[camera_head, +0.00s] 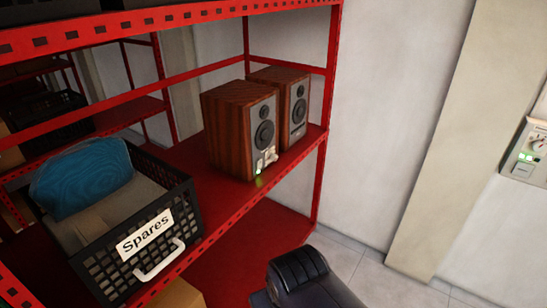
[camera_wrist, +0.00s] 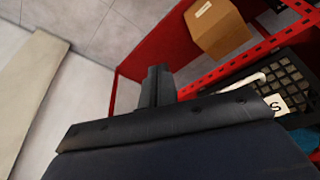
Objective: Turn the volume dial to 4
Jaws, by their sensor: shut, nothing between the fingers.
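Two wood-cased speakers stand on the red shelf in the head view. The nearer speaker (camera_head: 239,130) has pale controls (camera_head: 266,158) and a small green light low on its front. I cannot tell which control is the volume dial, and its numbers are too small to read. The farther speaker (camera_head: 293,103) is partly hidden behind it. My gripper (camera_wrist: 159,72) is shut and empty in the wrist view, with its fingers together. Neither speaker shows in the wrist view. In the head view only a dark part of my arm shows at the bottom, below the speakers and apart from them.
A black crate labelled "Spares" (camera_head: 107,270) holds a blue item (camera_head: 82,172) on the shelf left of the speakers. The red rack (camera_head: 322,150) has an upright at its right. A cardboard box (camera_wrist: 217,28) is low down. A wall box (camera_head: 531,150) hangs right. Floor between is clear.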

